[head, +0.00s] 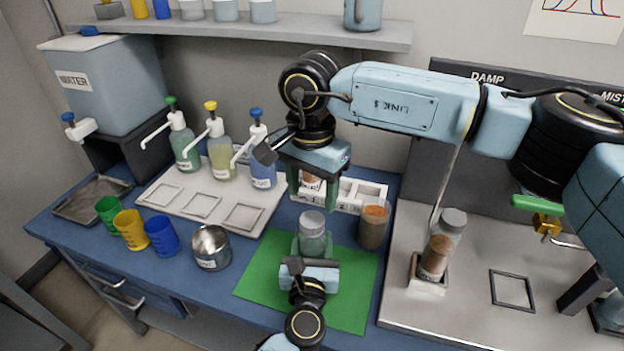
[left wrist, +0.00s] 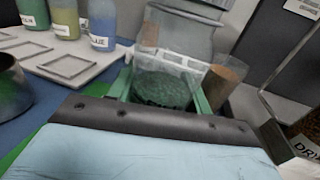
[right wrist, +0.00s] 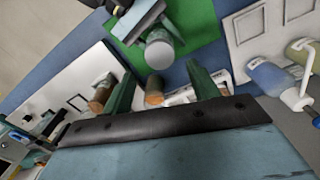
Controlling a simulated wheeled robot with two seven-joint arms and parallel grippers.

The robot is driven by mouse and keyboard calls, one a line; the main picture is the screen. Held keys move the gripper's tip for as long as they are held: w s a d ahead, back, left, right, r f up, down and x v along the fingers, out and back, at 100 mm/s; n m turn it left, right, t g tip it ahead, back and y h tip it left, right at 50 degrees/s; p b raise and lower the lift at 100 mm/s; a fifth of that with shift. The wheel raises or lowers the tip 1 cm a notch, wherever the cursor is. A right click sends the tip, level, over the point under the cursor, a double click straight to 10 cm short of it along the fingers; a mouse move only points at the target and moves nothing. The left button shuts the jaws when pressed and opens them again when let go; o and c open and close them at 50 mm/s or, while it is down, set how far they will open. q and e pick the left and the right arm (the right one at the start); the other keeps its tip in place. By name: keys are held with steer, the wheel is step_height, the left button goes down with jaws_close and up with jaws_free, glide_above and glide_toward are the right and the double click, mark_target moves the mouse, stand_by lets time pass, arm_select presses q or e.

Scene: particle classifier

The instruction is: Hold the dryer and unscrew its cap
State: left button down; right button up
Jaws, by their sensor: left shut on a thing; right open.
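The dryer appears as a clear jar (head: 313,240) with a grey cap (head: 312,221), upright over the green mat (head: 262,280). Dark green granules (left wrist: 163,88) show inside it in the left wrist view. My left gripper (head: 314,250) is shut on the jar's body from the front, a green finger on each side. My right gripper (head: 318,198) is open and empty, pointing down, above and slightly behind the cap. In the right wrist view the cap (right wrist: 159,52) lies beyond the open fingers, apart from them.
A white rack (head: 362,193) stands behind the mat, with a brown-filled cup (head: 374,225) at right. A capped brown-filled jar (head: 437,256) stands in a white holder on the metal tray (head: 460,315). A metal cup (head: 210,247), coloured cups and pump bottles are at left.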

mark_target(312, 219)
steer(key=m, duration=0.3)
steer(key=shift+r+m, duration=0.2)
steer(key=shift+m, duration=0.2)
steer(key=m, duration=0.5)
steer(key=shift+r+m, duration=0.25)
steer(key=shift+m, duration=0.05)
steer(key=m, duration=0.5)
steer(key=shift+r, duration=0.3)
steer(key=m, duration=0.4)
steer(key=shift+r, duration=0.15)
steer(key=shift+m, duration=0.4)
steer(key=shift+f, duration=4)
steer(key=shift+c, duration=0.2)
steer(key=c, duration=1.1)
